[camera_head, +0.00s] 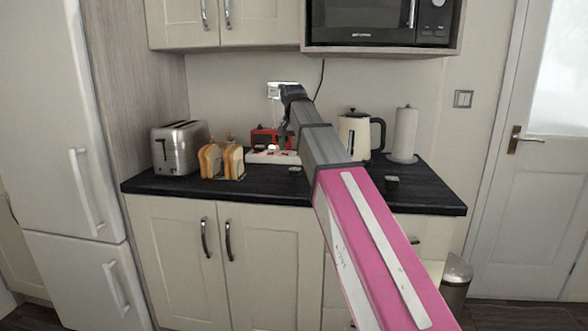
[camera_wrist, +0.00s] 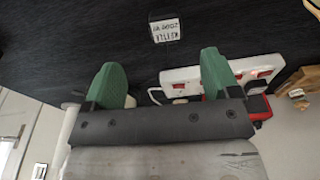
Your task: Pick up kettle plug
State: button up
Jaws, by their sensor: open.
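The kettle plug (camera_wrist: 166,31) is a small dark block with a white label reading "KETTLE 2000 W" in the wrist view. It lies loose on the black worktop, and a small dark block (camera_head: 295,171) in front of the power strip in the head view appears to be it. My gripper (camera_wrist: 163,74) is open and empty, with green fingers set wide apart. The plug lies beyond the fingertips, roughly centred between them, and is not touched. In the head view my gripper (camera_head: 284,142) hangs over the back of the worktop, partly hidden by my arm.
A white power strip (camera_head: 262,157) with red switches (camera_wrist: 228,78) lies close to the fingers. A red appliance (camera_head: 262,137), bread rack (camera_head: 222,162) and toaster (camera_head: 180,148) stand left. The kettle (camera_head: 355,136), paper roll (camera_head: 404,133) and another dark block (camera_head: 392,182) are right.

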jog(key=shift+w+f, duration=0.3)
jog(key=shift+w, duration=0.15)
send_over(295, 169)
jog(key=s, duration=0.1)
notch_tip(295, 169, down, 4)
jog(key=shift+f, duration=0.15)
jog(key=shift+w+f, duration=0.25)
jog(key=shift+f, duration=0.7)
jog(key=shift+w+f, duration=0.25)
jog(key=shift+f, duration=0.75)
jog(key=shift+w+f, duration=0.25)
jog(key=shift+f, duration=0.7)
jog(key=c, duration=1)
